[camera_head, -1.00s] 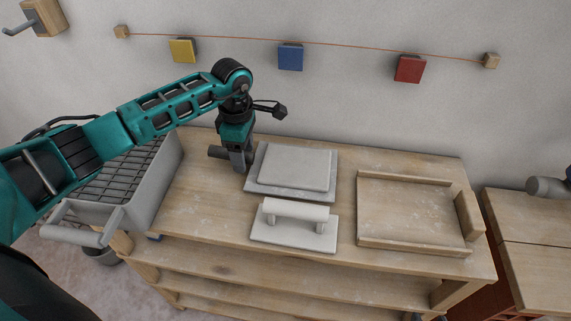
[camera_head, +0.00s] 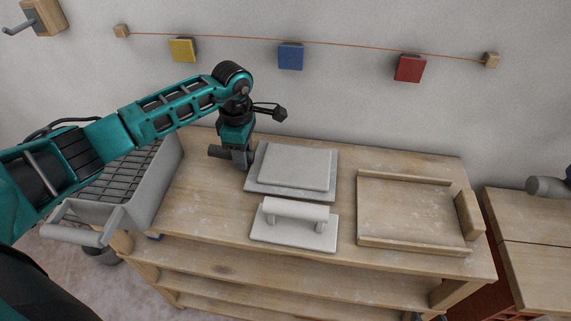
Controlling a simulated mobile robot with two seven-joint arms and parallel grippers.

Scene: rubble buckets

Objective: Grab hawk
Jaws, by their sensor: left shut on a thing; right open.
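The hawk (camera_head: 253,186) is a flat grey plate with a pale slab (camera_head: 295,166) lying on it, on the wooden workbench. A dark cylindrical handle (camera_head: 216,151) shows to the left of the plate. My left gripper (camera_head: 246,164) points down at the plate's left edge and is shut on the hawk at the handle; its fingers hide the join between handle and plate. The plate appears to lie flat on the bench.
A white float (camera_head: 294,228) with a raised handle lies in front of the hawk. A wooden tray (camera_head: 410,183) with raised edges is to the right. A grey bucket with a grid (camera_head: 158,188) is at the left. Colored blocks hang on a string on the wall.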

